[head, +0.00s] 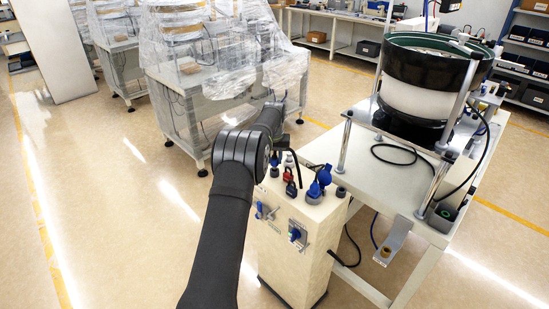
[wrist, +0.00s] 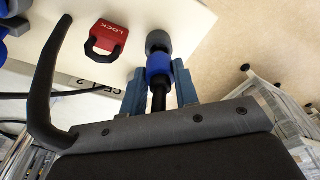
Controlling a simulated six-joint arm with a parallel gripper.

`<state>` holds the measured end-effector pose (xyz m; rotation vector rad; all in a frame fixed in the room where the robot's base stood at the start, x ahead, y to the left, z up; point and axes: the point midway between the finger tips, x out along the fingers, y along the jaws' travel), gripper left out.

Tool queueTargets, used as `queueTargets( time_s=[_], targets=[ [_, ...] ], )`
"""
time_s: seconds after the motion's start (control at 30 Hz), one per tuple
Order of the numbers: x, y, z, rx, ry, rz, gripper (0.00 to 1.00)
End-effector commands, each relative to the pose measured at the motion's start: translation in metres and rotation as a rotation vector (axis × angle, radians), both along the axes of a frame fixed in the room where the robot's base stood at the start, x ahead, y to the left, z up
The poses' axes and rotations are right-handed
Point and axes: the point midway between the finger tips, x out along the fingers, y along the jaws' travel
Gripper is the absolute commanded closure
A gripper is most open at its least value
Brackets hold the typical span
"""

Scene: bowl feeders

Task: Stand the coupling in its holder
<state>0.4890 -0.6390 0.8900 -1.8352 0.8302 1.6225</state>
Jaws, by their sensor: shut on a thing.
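My gripper (wrist: 158,67) is shut on the coupling (wrist: 158,64), a blue-banded cylinder with a black stem towards the wrist. The blue-grey fingers stand on both sides of its blue band. A dark grey round end (wrist: 157,42) shows beyond the band, over the edge of the cream cabinet top; I cannot tell whether it belongs to the coupling or to the holder. In the head view my arm reaches to the cabinet's far left corner and hides most of the gripper. No holder can be made out with certainty.
A red padlock (wrist: 105,40) marked LOCK lies on the cabinet top, left of the coupling. It also shows in the head view (head: 289,175), near blue connectors (head: 323,176) and a dark cap (head: 341,192). The bowl feeder (head: 425,80) stands to the right.

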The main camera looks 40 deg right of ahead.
Motion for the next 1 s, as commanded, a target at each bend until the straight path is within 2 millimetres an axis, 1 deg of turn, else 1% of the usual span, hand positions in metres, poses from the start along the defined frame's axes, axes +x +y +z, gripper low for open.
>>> queueTargets(
  time_s=[1.0],
  targets=[
    [0.0, 0.0, -0.017, 0.001, 0.001, 0.0, 0.99]
  ],
)
